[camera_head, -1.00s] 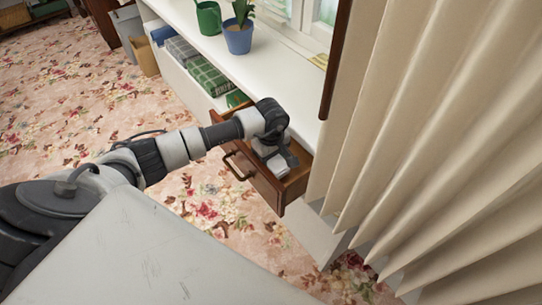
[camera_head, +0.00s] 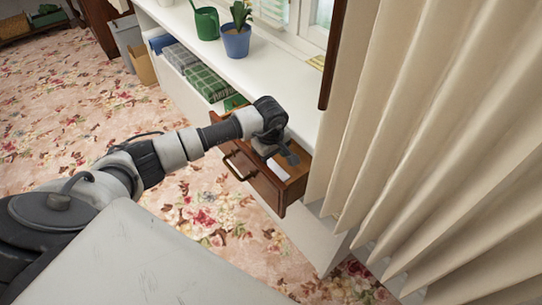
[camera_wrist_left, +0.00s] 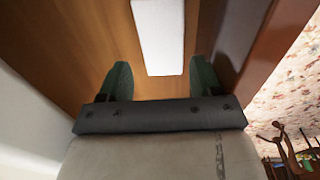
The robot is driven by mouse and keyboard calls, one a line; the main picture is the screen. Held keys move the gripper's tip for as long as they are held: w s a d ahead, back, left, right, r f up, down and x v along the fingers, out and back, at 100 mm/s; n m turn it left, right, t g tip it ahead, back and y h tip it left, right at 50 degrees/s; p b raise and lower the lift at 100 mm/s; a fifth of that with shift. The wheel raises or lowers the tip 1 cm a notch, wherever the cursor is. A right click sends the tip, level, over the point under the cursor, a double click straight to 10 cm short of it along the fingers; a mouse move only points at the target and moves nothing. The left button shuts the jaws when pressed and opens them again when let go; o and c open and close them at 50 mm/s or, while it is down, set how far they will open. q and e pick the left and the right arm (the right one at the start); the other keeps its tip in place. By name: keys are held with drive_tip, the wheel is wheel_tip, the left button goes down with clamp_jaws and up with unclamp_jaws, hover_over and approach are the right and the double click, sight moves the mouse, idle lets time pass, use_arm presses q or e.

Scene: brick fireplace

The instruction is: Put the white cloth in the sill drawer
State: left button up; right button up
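The white cloth (camera_head: 279,170) lies folded on the floor of the open wooden sill drawer (camera_head: 265,186). In the left wrist view the cloth (camera_wrist_left: 159,35) is a flat white rectangle on the brown drawer bottom (camera_wrist_left: 98,42). My left gripper (camera_head: 287,155) is above the drawer, pointing down into it. In the left wrist view its two green fingers are spread wide, with nothing gripped between the tips (camera_wrist_left: 161,76); the cloth is beyond them. The gripper body partly hides the drawer's inside in the head view. My right gripper is not in view.
The white sill (camera_head: 205,50) above holds a green watering can (camera_head: 207,23) and a blue plant pot (camera_head: 236,40). Folded checked cloths (camera_head: 207,82) lie on the shelf below. The beige curtain (camera_head: 400,120) hangs close to the drawer's right side.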

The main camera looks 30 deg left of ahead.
use_arm(q)
drive_tip(key=shift+o, duration=0.6)
drive_tip(key=shift+s+r+g, duration=0.1)
drive_tip(key=shift+r+g, duration=0.2)
drive_tip(key=shift+r, duration=0.65)
wheel_tip(320, 180, up, 9)
drive_tip(key=shift+s+p, duration=0.3)
drive_tip(key=shift+p, duration=0.1)
